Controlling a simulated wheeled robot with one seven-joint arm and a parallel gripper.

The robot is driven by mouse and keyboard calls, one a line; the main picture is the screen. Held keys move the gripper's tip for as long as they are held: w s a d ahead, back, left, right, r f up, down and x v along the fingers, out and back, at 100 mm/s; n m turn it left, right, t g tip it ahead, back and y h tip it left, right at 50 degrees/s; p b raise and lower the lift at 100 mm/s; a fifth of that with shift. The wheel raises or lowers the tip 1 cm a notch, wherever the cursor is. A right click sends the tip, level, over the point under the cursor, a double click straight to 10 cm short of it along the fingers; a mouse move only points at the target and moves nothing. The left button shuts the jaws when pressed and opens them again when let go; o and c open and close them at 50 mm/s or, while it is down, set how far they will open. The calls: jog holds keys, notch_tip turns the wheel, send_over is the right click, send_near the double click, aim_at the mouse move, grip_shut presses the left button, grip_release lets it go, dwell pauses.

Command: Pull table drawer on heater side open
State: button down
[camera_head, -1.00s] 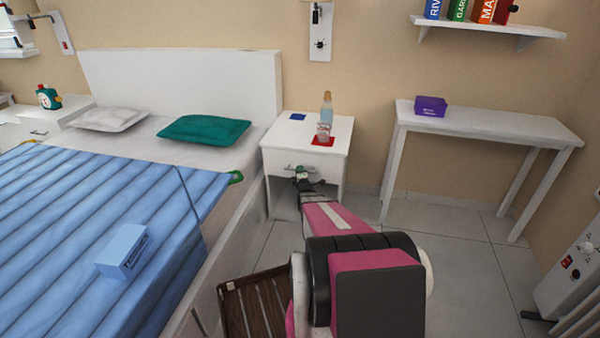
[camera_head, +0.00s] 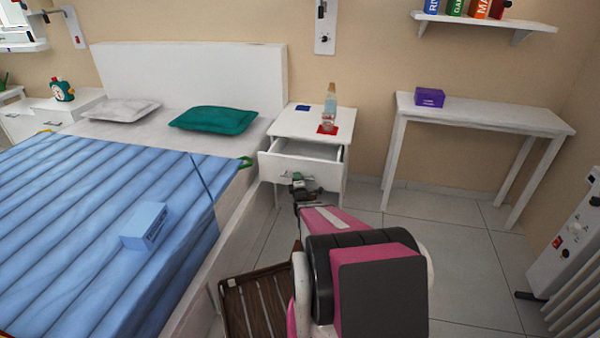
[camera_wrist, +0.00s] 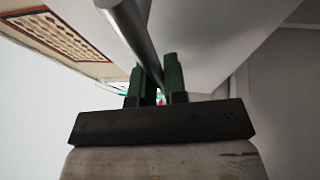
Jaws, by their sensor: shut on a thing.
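The white bedside table (camera_head: 340,117) stands right of the bed, on the side of the white heater (camera_head: 567,240). Its drawer (camera_head: 278,168) is partly open, and the hollow inside shows. My gripper (camera_head: 300,184) is at the drawer front in the head view. In the wrist view its two green fingers (camera_wrist: 160,82) are shut on the grey metal bar handle (camera_wrist: 130,32). The arm covers part of the drawer's lower front in the head view.
A bottle (camera_head: 328,112) stands on a red mat on the table top, near a blue item (camera_head: 302,107). The bed (camera_head: 110,215) is close on the left. A brown slatted thing (camera_head: 255,305) lies below my arm.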

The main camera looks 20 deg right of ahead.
jog(key=s+a, duration=0.5)
jog(key=s, duration=0.3)
jog(key=c, duration=1.2)
grip_release()
jog(key=shift+a, duration=0.15)
